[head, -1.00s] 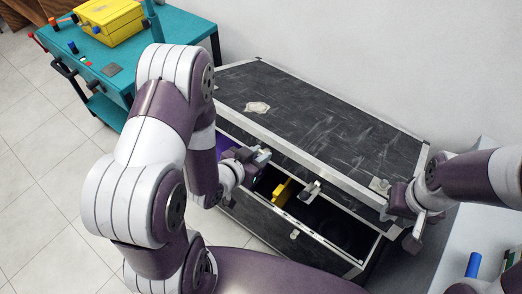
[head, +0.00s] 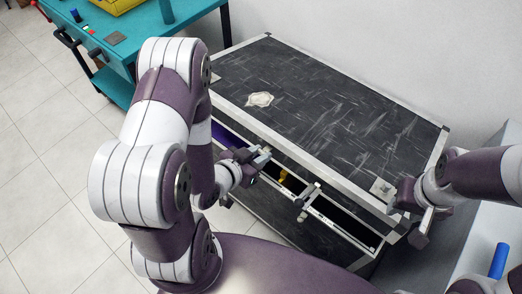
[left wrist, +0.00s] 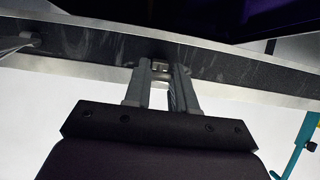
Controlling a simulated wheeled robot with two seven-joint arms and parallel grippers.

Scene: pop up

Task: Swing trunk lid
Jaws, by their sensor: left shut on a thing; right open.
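The trunk's black, scratched lid (head: 325,110) with metal edging is partly open in the head view. A narrow gap shows between its front edge and the trunk body (head: 265,215). My left gripper (head: 262,158) is at the lid's front edge on the left. In the left wrist view its fingers (left wrist: 161,72) are shut on a small metal fitting (left wrist: 160,67) at the metal-edged rim. A lid latch (head: 308,194) hangs at the front, right of it. My right gripper (head: 420,218) is open by the lid's front right corner; its contact with the lid is unclear.
A yellow item (head: 284,177) shows inside the trunk through the gap. A teal workbench (head: 150,28) stands at the back left. A pale surface with a blue cylinder (head: 499,260) is at the right. A wall is behind the trunk. The tiled floor at left is clear.

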